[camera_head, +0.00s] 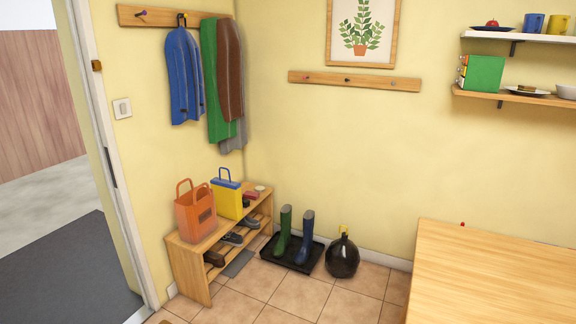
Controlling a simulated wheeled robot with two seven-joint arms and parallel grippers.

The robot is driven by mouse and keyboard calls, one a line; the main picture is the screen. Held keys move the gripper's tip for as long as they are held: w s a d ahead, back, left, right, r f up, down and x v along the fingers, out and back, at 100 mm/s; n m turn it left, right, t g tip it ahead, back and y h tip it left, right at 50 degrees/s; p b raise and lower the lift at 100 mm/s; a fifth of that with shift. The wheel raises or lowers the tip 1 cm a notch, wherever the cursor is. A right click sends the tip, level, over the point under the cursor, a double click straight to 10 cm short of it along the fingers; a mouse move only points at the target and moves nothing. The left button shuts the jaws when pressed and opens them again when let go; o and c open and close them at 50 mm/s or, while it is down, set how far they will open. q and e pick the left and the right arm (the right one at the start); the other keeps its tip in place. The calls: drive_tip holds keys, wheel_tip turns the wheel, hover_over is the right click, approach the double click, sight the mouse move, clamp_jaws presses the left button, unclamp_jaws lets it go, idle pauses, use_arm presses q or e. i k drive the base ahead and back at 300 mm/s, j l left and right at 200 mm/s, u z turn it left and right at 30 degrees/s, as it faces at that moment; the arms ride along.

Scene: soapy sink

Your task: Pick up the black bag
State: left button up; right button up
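The black bag (342,259) sits on the tiled floor near the back wall. Neither of my grippers shows in the head view.
A wooden shoe bench (186,249) with an orange bag (195,212) and a yellow-blue bag (227,196) stands left. Green and blue boots (305,239) stand in the tray. A wooden table (492,275) fills the lower right. Tiled floor (300,296) before the black bag is clear.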

sight(342, 256)
drive_tip(key=i+z, duration=0.1)
drive_tip(key=i, duration=0.7)
drive_tip(key=i+j, duration=0.15)
drive_tip(key=i, duration=0.65)
drive_tip(key=z, duration=0.05)
